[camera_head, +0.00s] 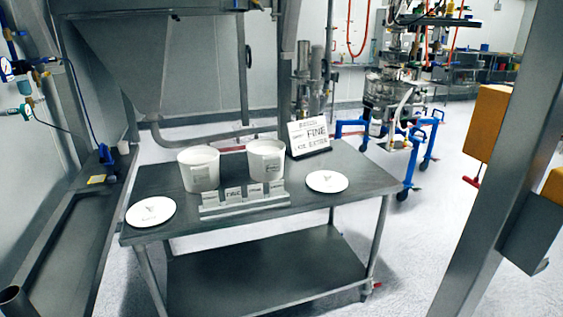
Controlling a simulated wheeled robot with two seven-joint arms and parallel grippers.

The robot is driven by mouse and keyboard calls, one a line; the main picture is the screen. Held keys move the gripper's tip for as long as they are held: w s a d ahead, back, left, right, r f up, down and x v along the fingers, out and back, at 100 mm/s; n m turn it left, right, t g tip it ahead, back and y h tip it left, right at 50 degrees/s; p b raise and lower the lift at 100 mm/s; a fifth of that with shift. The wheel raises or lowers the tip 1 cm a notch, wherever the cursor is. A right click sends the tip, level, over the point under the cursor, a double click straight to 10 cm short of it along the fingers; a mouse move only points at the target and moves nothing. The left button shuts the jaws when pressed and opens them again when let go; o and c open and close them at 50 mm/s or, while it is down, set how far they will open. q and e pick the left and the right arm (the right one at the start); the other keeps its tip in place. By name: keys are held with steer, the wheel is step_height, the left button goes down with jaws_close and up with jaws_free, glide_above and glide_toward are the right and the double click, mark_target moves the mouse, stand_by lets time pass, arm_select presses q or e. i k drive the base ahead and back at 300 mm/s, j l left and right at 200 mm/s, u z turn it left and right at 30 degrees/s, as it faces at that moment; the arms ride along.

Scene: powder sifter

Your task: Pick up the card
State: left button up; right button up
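Several small white cards (233,194) with dark print stand upright in a grey slotted holder (243,207) at the front middle of the metal table. A larger white sign (308,134) reading "FINE" stands tilted at the table's back right; I cannot tell which of these is the task's card. Neither of my grippers is in view, and nothing is seen touching the cards.
Two white tubs (199,170) (265,160) stand behind the holder on the table (355,176). Round white plates lie to its left (151,212) and right (327,181). A large grey post (489,165) with yellow boxes (488,122) stands at right. A lower shelf (240,273) is bare.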

mark_target(233, 195)
steer(key=i+j+z, duration=0.1)
steer(key=z, duration=0.25)
steer(key=i+j+z, duration=0.1)
steer(key=j+z, duration=0.25)
steer(key=i+j+z, duration=0.1)
steer(key=z, duration=0.25)
steer(key=k+j, duration=0.05)
steer(key=j, duration=0.05)
